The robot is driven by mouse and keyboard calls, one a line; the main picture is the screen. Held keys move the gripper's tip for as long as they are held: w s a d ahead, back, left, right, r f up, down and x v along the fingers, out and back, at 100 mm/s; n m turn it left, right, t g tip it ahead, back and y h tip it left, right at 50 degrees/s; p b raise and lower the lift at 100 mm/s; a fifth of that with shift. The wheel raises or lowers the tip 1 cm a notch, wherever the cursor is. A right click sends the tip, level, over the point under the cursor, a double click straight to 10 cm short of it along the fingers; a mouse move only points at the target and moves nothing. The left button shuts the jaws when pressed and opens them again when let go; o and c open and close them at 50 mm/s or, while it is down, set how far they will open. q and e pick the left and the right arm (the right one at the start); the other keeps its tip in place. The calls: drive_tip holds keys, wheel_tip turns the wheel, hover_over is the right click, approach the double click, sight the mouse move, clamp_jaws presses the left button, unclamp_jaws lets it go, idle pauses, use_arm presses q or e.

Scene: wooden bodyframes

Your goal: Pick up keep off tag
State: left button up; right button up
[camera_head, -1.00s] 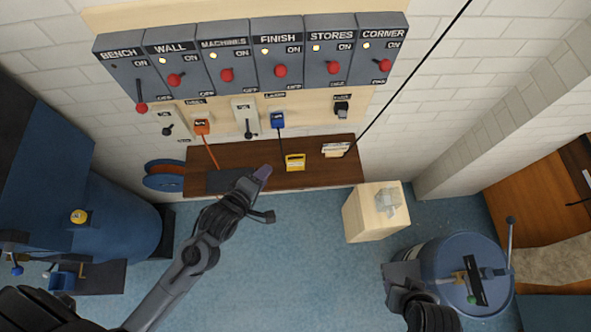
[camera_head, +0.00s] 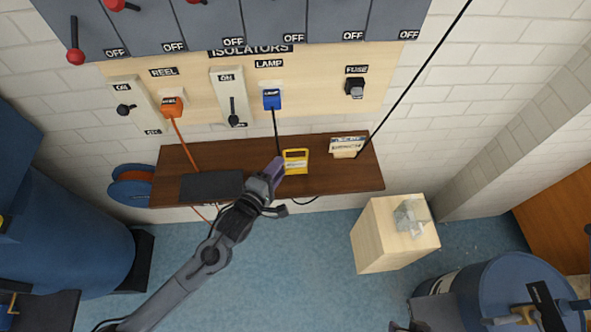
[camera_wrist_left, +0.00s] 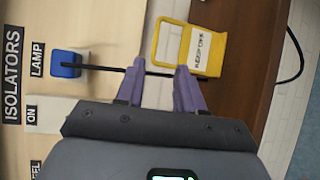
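The keep off tag looks to be the yellow tag (camera_head: 296,160) with a square opening and a white printed label, standing on the brown shelf (camera_head: 330,180) below the lamp isolator. In the left wrist view the yellow tag (camera_wrist_left: 190,46) is just beyond the fingertips of my left gripper (camera_wrist_left: 160,75). The fingers are apart with nothing between them that they grip; the lamp's black cable passes across near the tips. In the head view my left gripper (camera_head: 275,175) is at the tag's lower left. My right gripper is not clearly visible; only part of that arm shows at the bottom edge.
A blue plug (camera_head: 271,99) with a black cable hangs behind the tag, and an orange plug (camera_head: 172,107) is at left. A dark flat pad (camera_head: 212,187) and white cards (camera_head: 348,146) lie on the shelf. A wooden block (camera_head: 385,240) stands at right.

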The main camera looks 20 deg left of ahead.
use_arm(q)
drive_tip(key=a+r+x, duration=0.1)
drive_tip(key=x, duration=0.4)
drive_tip(key=b, duration=0.2)
hover_over(296, 161)
drive_tip(key=x, duration=0.2)
drive_tip(key=shift+a+f, duration=0.2)
drive_tip(key=shift+f, duration=0.05)
clamp_jaws()
